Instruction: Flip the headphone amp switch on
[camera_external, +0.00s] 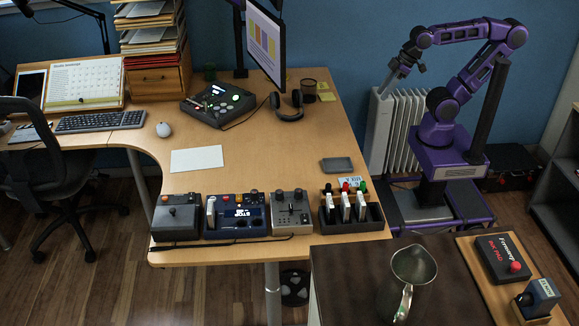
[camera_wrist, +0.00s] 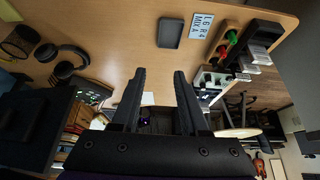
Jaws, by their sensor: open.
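No unit is legibly marked as the headphone amp. A small blue-grey box (camera_external: 541,297) with a pale label and a black lever or knob stands on a wooden board at the lower right of the external view; its label is too small to read, and I cannot tell its switch position. Black headphones (camera_external: 289,106) lie on the desk near the monitor; they also show in the wrist view (camera_wrist: 66,63). My gripper (camera_external: 384,89) is raised near the white radiator, beyond the desk's right edge and far from the small box. In the wrist view its fingers (camera_wrist: 159,74) are apart and empty.
A metal pitcher (camera_external: 410,276) stands on the dark counter (camera_external: 340,272), left of a black pad with a red button (camera_external: 503,259). Several control boxes line the desk's front edge. A grey tray (camera_external: 337,164) lies on the desk. The white radiator (camera_external: 399,130) stands beside my arm.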

